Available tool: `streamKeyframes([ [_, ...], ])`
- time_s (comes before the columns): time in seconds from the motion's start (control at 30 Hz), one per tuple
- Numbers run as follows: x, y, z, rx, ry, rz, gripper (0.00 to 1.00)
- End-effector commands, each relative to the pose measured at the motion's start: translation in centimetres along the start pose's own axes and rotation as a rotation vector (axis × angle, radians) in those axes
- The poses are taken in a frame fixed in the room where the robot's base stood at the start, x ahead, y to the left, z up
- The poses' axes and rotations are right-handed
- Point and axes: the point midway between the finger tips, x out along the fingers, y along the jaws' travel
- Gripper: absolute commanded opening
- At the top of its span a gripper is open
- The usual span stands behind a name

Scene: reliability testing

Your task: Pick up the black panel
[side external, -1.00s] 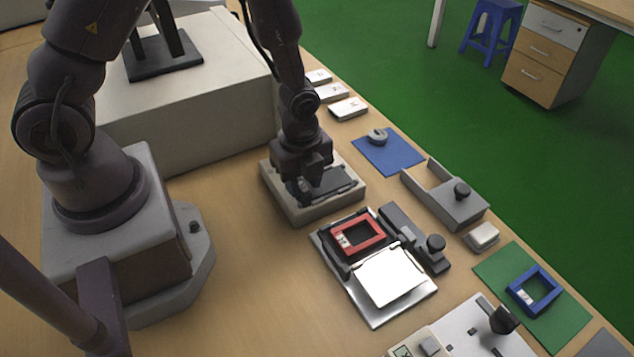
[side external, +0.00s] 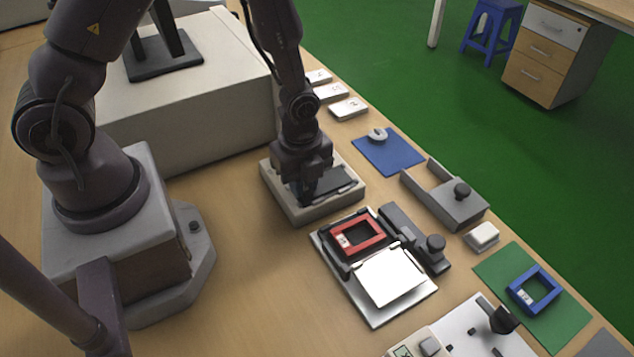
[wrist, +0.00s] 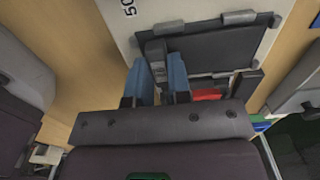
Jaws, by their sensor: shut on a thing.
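The black panel (side external: 338,179) lies flat in a pale grey holder (side external: 298,213) in the side view. In the wrist view the black panel (wrist: 218,48) sits among small grey corner clips on the white holder face (wrist: 185,10). My gripper (side external: 305,193) is down at the panel's near-left side. In the wrist view my blue-padded gripper fingers (wrist: 160,80) stand on either side of a dark grey tab (wrist: 157,58) at the panel's edge and are shut on it. The lower part of the grip is partly hidden.
A silver fixture (side external: 375,322) with a red frame (side external: 357,238) and a white plate (side external: 390,277) stands close in front to the right. A large pale box (side external: 190,125) stands behind. A grey clamp bracket (side external: 447,205) lies further right. Bare table lies left of the fixture.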

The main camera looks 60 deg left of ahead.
Motion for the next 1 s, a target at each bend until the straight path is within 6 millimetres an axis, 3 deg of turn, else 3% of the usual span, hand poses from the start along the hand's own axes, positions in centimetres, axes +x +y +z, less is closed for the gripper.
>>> streamKeyframes([
  [0.7, -4.3, 0.0, 0.0, 0.000, 0.001, -0.001, 0.01],
  [1.0, -4.9, 0.0, 0.0, 0.000, 0.000, 0.001, 0.01],
])
